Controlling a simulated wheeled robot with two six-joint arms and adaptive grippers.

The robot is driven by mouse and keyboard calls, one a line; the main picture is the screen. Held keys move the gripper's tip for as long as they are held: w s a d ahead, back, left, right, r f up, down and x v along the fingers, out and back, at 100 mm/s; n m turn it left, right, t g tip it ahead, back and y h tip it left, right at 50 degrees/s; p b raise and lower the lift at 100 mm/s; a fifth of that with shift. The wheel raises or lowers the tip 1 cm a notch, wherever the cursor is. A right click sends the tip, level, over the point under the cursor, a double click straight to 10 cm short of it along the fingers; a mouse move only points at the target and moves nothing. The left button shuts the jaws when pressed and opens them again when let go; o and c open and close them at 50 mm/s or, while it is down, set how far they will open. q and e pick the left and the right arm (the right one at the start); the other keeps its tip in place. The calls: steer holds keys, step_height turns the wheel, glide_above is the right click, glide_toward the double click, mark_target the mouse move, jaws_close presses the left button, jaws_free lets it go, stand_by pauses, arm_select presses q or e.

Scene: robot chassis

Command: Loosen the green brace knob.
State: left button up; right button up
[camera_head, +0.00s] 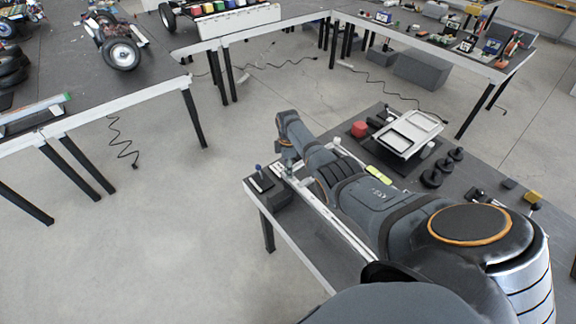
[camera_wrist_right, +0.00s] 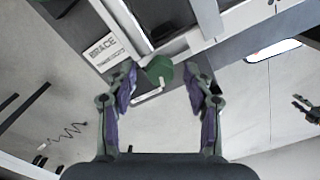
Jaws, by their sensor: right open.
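The green brace knob (camera_wrist_right: 160,69) shows in the right wrist view, beside the white label reading BRACE (camera_wrist_right: 111,51). A small pale bar (camera_wrist_right: 148,97) shows just below it. My right gripper (camera_wrist_right: 160,82) is open, with one purple-padded finger on each side of the knob in the picture. A gap shows between each finger and the knob. In the head view my right arm reaches the bench's left end and hides most of the gripper and the knob. A dark jointed shape at the right edge of the wrist view may be my left gripper; it is too small to tell.
The dark bench (camera_head: 310,245) holds a white frame (camera_head: 408,133), a red round part (camera_head: 359,129) and several black discs (camera_head: 432,178). A blue-topped lever (camera_head: 258,168) stands near its left corner. Bare floor (camera_head: 180,240) lies to the left.

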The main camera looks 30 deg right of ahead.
step_height(320, 180, up, 12)
stand_by(0.4)
stand_by(0.4)
